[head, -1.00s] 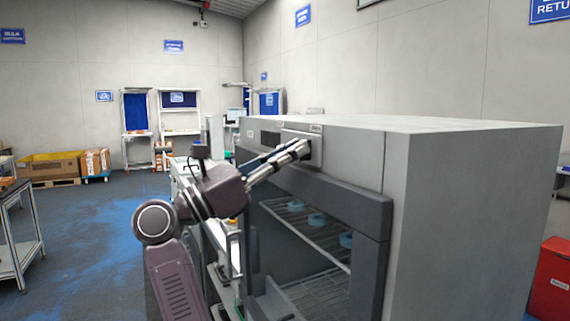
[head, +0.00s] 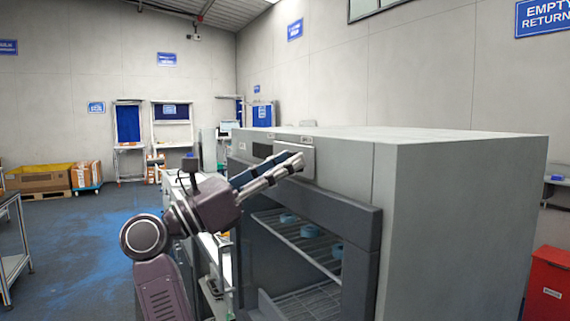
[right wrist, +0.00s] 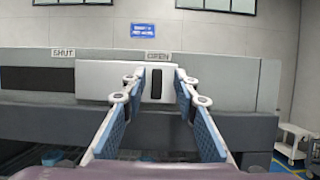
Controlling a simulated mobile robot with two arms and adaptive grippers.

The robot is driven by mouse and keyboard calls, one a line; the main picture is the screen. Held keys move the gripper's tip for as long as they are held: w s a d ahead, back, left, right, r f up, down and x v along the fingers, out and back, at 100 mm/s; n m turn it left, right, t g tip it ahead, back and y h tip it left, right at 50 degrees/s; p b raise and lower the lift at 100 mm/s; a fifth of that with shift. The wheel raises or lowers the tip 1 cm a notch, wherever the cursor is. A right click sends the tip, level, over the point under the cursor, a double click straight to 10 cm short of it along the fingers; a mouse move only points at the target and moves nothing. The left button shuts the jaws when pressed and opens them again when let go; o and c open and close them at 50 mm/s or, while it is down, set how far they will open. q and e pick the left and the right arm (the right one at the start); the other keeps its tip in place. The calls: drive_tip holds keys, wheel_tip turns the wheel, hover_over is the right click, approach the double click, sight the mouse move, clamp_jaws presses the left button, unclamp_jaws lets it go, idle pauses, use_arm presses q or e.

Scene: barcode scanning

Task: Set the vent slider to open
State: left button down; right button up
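The vent slider is a pale plate (right wrist: 108,80) with a black upright handle (right wrist: 156,83), on the front of a big grey cabinet. In the right wrist view the plate sits at the right, with the handle under the OPEN label (right wrist: 158,56). A dark slot (right wrist: 38,80) shows under the SHUT label (right wrist: 63,53). My right gripper (right wrist: 159,77) is open, its fingers on either side of the handle with gaps between; whether it touches the plate is unclear. In the head view the right gripper (head: 301,160) is at the plate (head: 308,171). My left gripper is out of view.
The grey cabinet (head: 460,210) fills the right of the head view. Below the slider is an open bay with a wire rack (head: 300,240) holding blue round items. A red bin (head: 550,285) stands at right. The floor at left is mostly clear.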

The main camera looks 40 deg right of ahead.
drive_tip(key=v, duration=1.2)
drive_tip(key=shift+s+r, duration=0.1)
drive_tip(key=shift+s, duration=0.05)
